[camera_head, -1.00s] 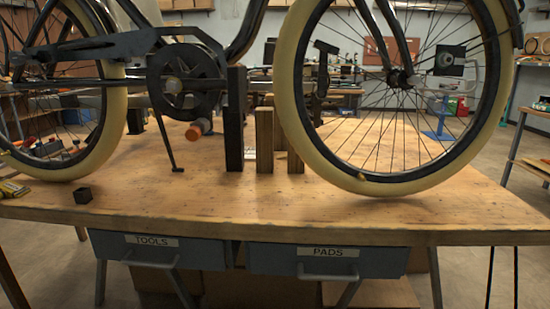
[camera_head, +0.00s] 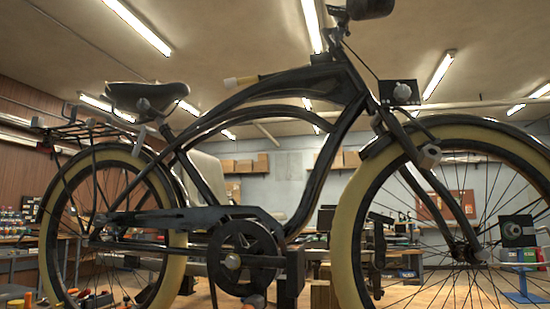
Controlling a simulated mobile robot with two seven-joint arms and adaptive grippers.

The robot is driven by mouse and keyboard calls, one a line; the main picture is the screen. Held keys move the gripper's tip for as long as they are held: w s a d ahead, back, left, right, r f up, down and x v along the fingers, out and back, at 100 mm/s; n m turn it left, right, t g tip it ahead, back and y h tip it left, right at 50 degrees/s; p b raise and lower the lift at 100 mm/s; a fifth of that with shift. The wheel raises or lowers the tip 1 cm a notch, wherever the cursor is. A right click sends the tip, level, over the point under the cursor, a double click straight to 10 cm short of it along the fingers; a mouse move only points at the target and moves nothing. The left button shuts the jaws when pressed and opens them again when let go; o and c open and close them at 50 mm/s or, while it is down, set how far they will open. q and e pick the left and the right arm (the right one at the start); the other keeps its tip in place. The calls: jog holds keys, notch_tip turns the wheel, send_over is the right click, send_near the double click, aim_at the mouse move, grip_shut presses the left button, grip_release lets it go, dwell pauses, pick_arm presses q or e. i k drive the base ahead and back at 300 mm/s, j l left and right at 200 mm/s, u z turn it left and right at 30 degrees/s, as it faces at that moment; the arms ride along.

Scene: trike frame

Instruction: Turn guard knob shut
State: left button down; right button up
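The bicycle frame (camera_head: 335,95) stands upright across the view, with its long dark chain guard (camera_head: 170,218) running back from the crank. A round pale hub or knob (camera_head: 232,261) shows at the crank centre. A dark plate with a grey knob (camera_head: 405,92) is near the handlebar. Another dark plate with a round grey knob (camera_head: 518,230) shows at the right, in front of or behind the front wheel. I cannot tell which of these is the guard knob, or how far any is turned. Neither of my grippers is in view.
The front wheel (camera_head: 350,235) and rear wheel (camera_head: 52,240) have cream tyres. Dark and wooden support blocks (camera_head: 291,278) stand below the crank. The saddle (camera_head: 148,95) and rear rack are at upper left. Shelves with boxes are in the background.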

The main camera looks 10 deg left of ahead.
aim_at(100, 221)
jog(key=u, duration=1.3)
